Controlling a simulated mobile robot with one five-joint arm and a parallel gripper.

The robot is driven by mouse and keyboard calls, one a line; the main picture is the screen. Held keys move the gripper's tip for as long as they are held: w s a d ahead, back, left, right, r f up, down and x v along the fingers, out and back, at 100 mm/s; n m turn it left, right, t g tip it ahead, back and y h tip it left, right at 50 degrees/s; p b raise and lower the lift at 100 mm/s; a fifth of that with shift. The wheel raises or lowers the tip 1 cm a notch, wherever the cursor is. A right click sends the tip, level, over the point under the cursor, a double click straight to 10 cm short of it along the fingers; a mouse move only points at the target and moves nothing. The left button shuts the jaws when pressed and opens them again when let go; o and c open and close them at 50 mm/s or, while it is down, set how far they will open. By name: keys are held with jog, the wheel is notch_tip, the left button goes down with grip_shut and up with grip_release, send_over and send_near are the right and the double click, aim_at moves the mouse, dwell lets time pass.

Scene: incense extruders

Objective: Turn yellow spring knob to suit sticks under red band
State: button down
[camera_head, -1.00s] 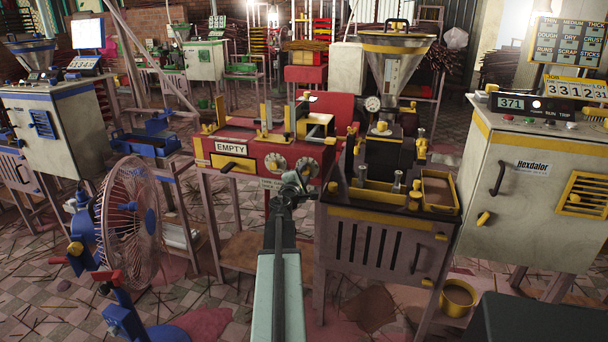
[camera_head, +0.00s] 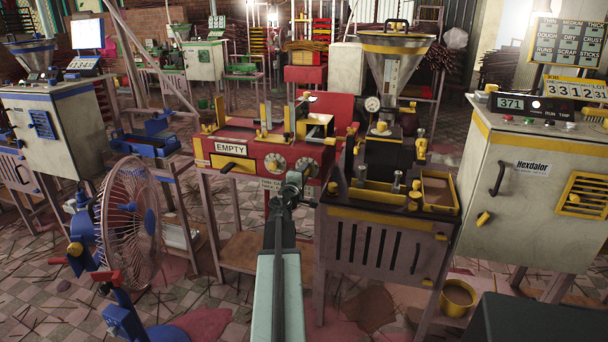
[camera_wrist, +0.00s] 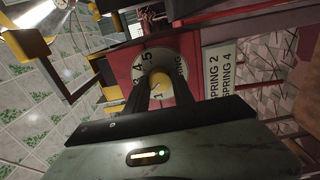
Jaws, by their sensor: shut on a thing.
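In the wrist view the yellow spring knob (camera_wrist: 158,84) stands at the centre of a pale round dial (camera_wrist: 180,68) with dark numbers and the word SPRING. My gripper (camera_wrist: 157,92) has its two dark fingers closed on either side of the knob. A plate (camera_wrist: 220,72) beside the dial reads SPRING 2 and SPRING 4. I cannot make out a red band.
A sign reading EMPTY (camera_head: 231,148) is on the red machine's left front. A dark-topped cabinet with yellow trim (camera_head: 388,216) stands close to the right of my arm. A caged fan (camera_head: 129,220) stands at left. A beige cabinet (camera_head: 524,190) is at far right.

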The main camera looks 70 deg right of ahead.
jog(key=c, duration=1.1)
grip_release()
jog(key=shift+d, duration=0.1)
jog(key=a, duration=0.8)
jog(key=shift+s, duration=0.25)
